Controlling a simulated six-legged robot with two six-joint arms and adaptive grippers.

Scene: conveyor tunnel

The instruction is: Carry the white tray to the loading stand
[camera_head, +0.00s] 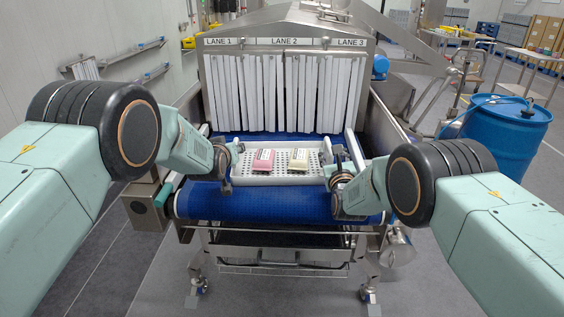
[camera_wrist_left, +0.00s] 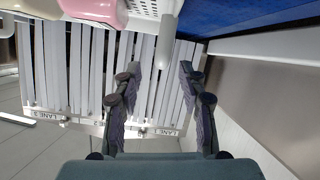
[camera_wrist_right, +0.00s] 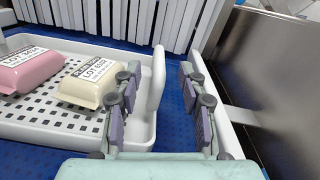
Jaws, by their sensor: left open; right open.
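The white tray (camera_head: 280,181) sits on the blue conveyor belt in front of the strip curtain. It holds a pink pack (camera_head: 263,160) and a cream pack (camera_head: 299,158). My left gripper (camera_head: 231,152) is open at the tray's left end; in the left wrist view a pale upright end piece (camera_wrist_left: 168,42) shows between its fingers (camera_wrist_left: 158,85). My right gripper (camera_head: 341,158) is open at the right end; in the right wrist view the tray's raised end (camera_wrist_right: 157,75) shows between its fingers (camera_wrist_right: 158,90). Contact cannot be told. I cannot identify the loading stand for certain.
The strip curtain (camera_head: 285,92) hangs behind the tray under the lane signs. Conveyor side rails flank both grippers; a steel side wall (camera_wrist_right: 258,75) is close on the right. A blue drum (camera_head: 500,125) stands at right. The belt (camera_head: 270,204) in front of the tray is clear.

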